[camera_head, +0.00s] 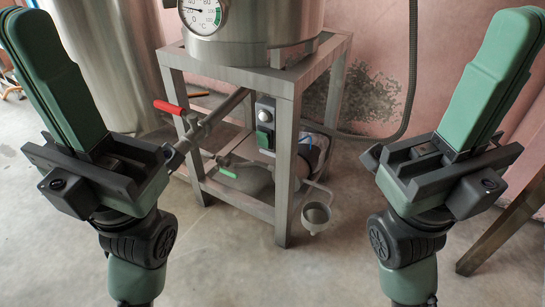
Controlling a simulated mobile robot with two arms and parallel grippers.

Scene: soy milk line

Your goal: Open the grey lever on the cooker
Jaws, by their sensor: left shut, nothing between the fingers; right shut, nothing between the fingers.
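The cooker (262,28) is a round steel vessel with a dial gauge, standing on a grey metal frame at top centre. My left gripper (32,32) is shut and empty, raised at the left. My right gripper (519,32) is shut and empty, raised at the right. Both are apart from the cooker and the levers.
A small grey cup (316,216) hangs on a thin pipe right of the front leg. A control box (265,123) is fixed to the frame. A dark hose (412,60) runs along the pink wall. A beam stands at lower right. The floor in front is clear.

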